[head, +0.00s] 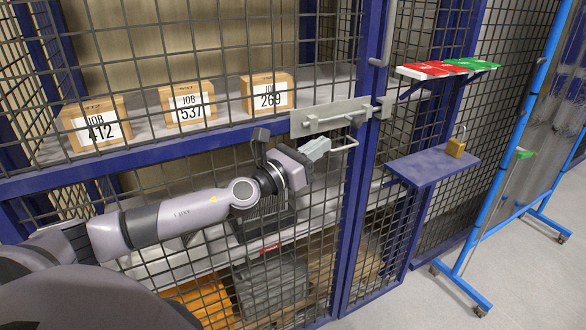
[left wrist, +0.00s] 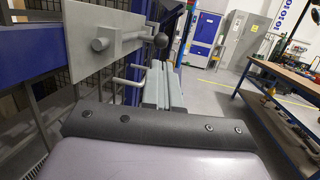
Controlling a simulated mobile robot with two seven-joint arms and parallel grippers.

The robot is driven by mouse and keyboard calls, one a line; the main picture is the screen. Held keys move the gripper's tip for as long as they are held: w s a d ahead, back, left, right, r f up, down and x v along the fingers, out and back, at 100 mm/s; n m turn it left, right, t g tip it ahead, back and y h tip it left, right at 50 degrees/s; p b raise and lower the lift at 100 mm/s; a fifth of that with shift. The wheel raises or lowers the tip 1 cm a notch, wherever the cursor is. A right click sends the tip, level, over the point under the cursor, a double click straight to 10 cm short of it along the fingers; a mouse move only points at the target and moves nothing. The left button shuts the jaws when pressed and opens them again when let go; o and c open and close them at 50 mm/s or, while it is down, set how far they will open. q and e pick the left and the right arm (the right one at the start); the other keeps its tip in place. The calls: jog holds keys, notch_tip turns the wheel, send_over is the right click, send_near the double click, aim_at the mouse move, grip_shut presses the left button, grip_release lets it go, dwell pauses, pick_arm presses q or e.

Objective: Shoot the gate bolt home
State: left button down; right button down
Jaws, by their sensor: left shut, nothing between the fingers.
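The gate bolt (head: 340,119) is a grey rod on a pale plate (head: 303,124) at the edge of the mesh gate. Its bolt end lies near the blue post, by a small bracket (head: 384,106); whether it enters the bracket I cannot tell. In the left wrist view the plate (left wrist: 85,47) is at upper left, with a dark ball knob (left wrist: 160,40) ahead. My left gripper (head: 326,146) is shut and empty just below the plate; its fingers (left wrist: 163,88) point forward beside a thin bent rod (left wrist: 128,82). Contact is unclear. My right gripper is out of view.
Cardboard boxes (head: 187,103) stand on a shelf behind the mesh. Right of the gate, a blue shelf (head: 430,169) holds a brass padlock (head: 456,147), with red and green cards (head: 450,67) above. A workbench (left wrist: 270,95) stands at right in the wrist view, with open floor before it.

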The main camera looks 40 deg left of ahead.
pick_arm(q)
jog(key=b+v, duration=0.2)
jog(key=v, duration=0.4)
jog(key=shift+s, duration=0.15)
dwell(0.6)
jog(key=s+d+f+n+g+y+p, duration=0.1)
jog(key=s+d+f+n+g, duration=0.15)
jog(key=f+n, duration=0.45)
jog(key=s+d+f+n+g+y+p, duration=0.1)
jog(key=s+d+f+n, duration=0.15)
jog(key=f+n, duration=0.4)
jog(key=s+d+f+n+g+y+p, duration=0.1)
jog(key=s+f+n+g, duration=0.15)
jog(key=f+n, duration=0.45)
jog(key=s+d+f+n+g+p, duration=0.1)
jog(key=s+d+f+n, duration=0.4)
jog(key=s+n, duration=0.1)
jog(key=s+d+f+n+g+h+p, duration=0.1)
jog(key=s+d+f+n+g, duration=0.1)
jog(key=s+d+f+n, duration=0.2)
jog(key=s+d+n, duration=0.1)
jog(key=s+n, duration=0.2)
jog(key=n, duration=0.2)
jog(key=shift+s+f, duration=0.25)
jog(key=shift+f, duration=0.1)
